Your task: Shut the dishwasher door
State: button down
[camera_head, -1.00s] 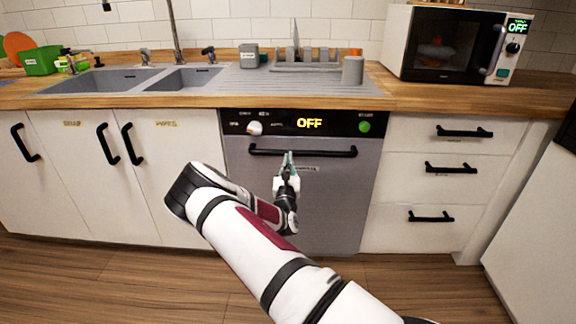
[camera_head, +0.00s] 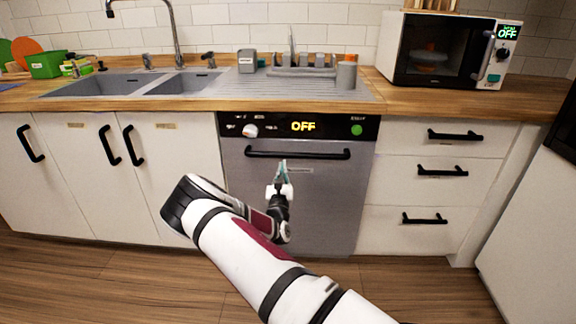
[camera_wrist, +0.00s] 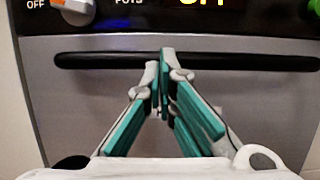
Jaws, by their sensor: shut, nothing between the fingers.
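The dishwasher door (camera_head: 325,205) is a grey panel below a black control strip (camera_head: 340,127) that reads OFF. The door stands upright and looks flush with the cabinets beside it. Its black bar handle (camera_head: 325,154) runs across the top, and it also shows in the wrist view (camera_wrist: 255,62). My gripper (camera_head: 283,168) is in front of the upper door, its tips just below the handle in the head view. In the wrist view my gripper (camera_wrist: 164,60) has its teal-padded fingers together and empty, overlapping the handle bar. I cannot tell whether the tips touch the door.
White cupboards (camera_head: 110,175) stand to the left and white drawers (camera_head: 440,175) with black handles to the right. The wooden worktop (camera_head: 450,98) above carries a sink (camera_head: 180,84), a drying rack and a microwave (camera_head: 440,50). The wooden floor in front looks clear.

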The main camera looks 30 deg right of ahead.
jog(key=r+p+v, duration=0.1)
jog(key=p+v, duration=0.1)
jog(key=v, duration=0.8)
jog(key=s+d+r+m+g+h, duration=0.3)
jog(key=s+r+m+g+h, duration=0.1)
jog(key=r+m+g, duration=0.3)
jog(key=s+d+r+m+g+h, duration=0.3)
jog(key=s+r+m+g+h, duration=0.25)
jog(key=r, duration=0.25)
jog(key=s+r+m+g+y, duration=0.7)
jog(key=s+m+g, duration=0.4)
jog(key=s, duration=0.4)
jog(key=s+a+r+m+t+y, duration=0.25)
jog(key=s+a+y, duration=0.45)
jog(key=s+a, duration=0.4)
jog(key=s+a+r+m+t+y, duration=0.2)
jog(key=s+a+m+t+y, duration=0.15)
jog(key=s+a+y, duration=0.6)
notch_tip(320, 180, up, 21)
jog(key=s+a+t+h+p, duration=0.2)
jog(key=a+t+p, duration=0.1)
jog(key=p, duration=1.5)
jog(key=shift+s+f+t+p, duration=0.25)
jog(key=shift+s+t+p, duration=0.05)
jog(key=shift+t+p, duration=0.05)
